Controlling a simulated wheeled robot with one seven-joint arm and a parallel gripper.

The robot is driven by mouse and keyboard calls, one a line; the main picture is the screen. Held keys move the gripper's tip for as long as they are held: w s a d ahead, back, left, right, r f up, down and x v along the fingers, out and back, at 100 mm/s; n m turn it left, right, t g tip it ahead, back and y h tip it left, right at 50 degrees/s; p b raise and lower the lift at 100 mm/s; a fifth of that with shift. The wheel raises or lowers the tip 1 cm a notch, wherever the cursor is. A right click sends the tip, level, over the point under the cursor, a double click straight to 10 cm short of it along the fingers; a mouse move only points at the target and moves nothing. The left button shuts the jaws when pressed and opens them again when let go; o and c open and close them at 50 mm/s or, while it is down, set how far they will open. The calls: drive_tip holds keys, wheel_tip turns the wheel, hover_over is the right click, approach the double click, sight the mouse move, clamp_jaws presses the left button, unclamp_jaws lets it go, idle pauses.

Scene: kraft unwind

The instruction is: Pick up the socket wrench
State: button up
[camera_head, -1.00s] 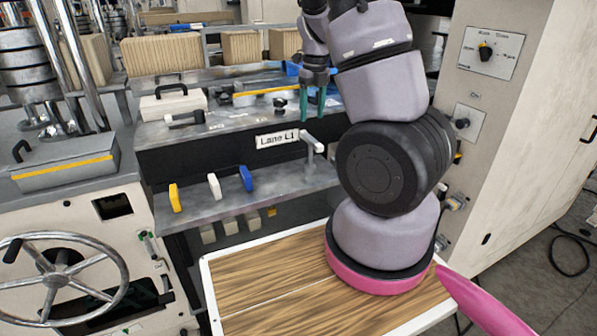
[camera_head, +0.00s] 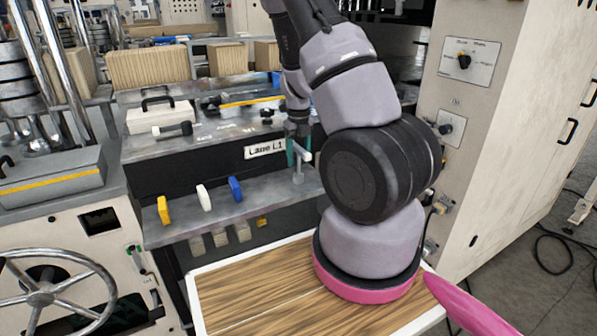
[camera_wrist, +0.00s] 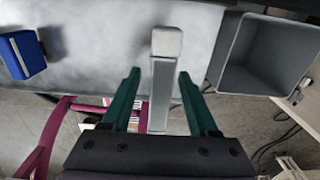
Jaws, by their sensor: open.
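A pale grey T-shaped tool (camera_head: 298,172), which I take to be the socket wrench, stands upright at the right end of the lower shelf (camera_head: 270,205). In the wrist view the tool (camera_wrist: 166,42) lies between my green fingers, with a gap on each side. My gripper (camera_head: 299,151) is open around its upper part and points down. The wrist view shows my gripper (camera_wrist: 159,75) with both fingertips spread.
Yellow (camera_head: 163,210), white (camera_head: 204,197) and blue (camera_head: 235,189) blocks stand left along the shelf. An open grey box (camera_wrist: 267,52) is right of the tool in the wrist view. A dark-handled tool (camera_head: 172,129) lies on the upper surface. A tall cabinet (camera_head: 500,150) stands right.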

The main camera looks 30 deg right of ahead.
drive_tip(key=shift+f, duration=0.1)
clamp_jaws()
